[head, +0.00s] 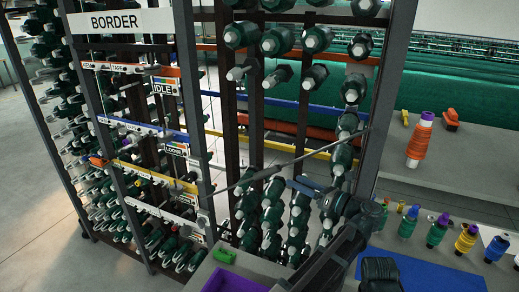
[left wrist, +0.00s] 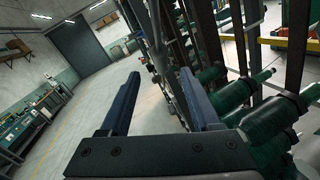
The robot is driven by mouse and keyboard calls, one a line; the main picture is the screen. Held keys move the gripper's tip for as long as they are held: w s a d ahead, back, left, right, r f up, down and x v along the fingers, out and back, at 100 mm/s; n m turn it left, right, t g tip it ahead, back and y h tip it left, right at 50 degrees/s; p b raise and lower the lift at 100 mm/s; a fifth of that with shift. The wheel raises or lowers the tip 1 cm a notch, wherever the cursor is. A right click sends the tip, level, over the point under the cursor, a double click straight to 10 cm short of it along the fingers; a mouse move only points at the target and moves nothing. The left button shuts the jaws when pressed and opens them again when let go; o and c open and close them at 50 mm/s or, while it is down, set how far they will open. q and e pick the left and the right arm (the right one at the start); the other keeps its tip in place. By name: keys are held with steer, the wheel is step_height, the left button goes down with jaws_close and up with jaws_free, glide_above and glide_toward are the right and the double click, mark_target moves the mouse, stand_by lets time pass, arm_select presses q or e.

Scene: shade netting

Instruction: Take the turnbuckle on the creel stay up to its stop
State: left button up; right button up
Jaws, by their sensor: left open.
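The creel stay (head: 318,151) is a thin dark rod slanting across the front of the rack in the head view. A thicker grey length on it, seemingly the turnbuckle (head: 262,174), lies left of my left gripper. My left gripper (head: 303,187) has blue fingers and stands just below the stay, in front of the green bobbins. My right gripper cannot be made out.
The rack (head: 382,90) holds many green bobbins close to my left gripper. A grey bench (head: 462,165) at right carries an orange spool (head: 419,140). Several coloured spools stand by a blue mat (head: 430,272). A purple bin (head: 228,281) is at the bottom. Open floor lies left.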

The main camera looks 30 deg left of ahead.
mark_target(267, 172)
arm_select(q)
steer(key=shift+s+d+r+m, duration=0.1)
steer(key=shift+d+r+m, duration=0.05)
steer(key=shift+d+m, duration=0.25)
steer(key=x, duration=1.4)
jaws_close()
